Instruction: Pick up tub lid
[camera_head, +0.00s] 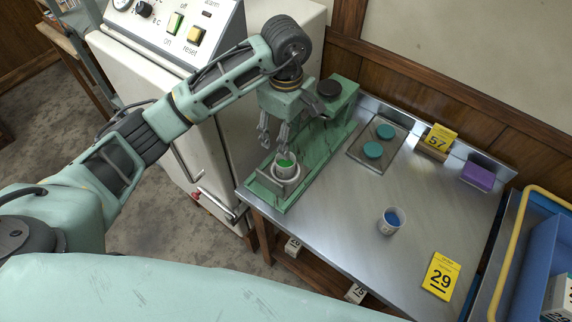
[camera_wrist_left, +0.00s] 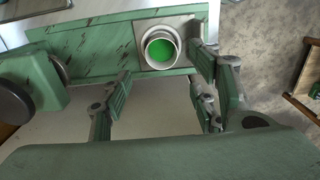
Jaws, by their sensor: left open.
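A second white tub with blue contents (camera_head: 391,221) stands open on the table. My left gripper (camera_head: 273,143) is open and empty, above the green rig by the green-filled tub and left of the lids. Its spread fingers also show in the left wrist view (camera_wrist_left: 163,80). My right gripper is not in view.
A yellow 57 card (camera_head: 439,138) and a purple block (camera_head: 478,176) are along the table's back. A white control cabinet (camera_head: 150,90) stands left. The table's middle (camera_head: 345,205) is clear.

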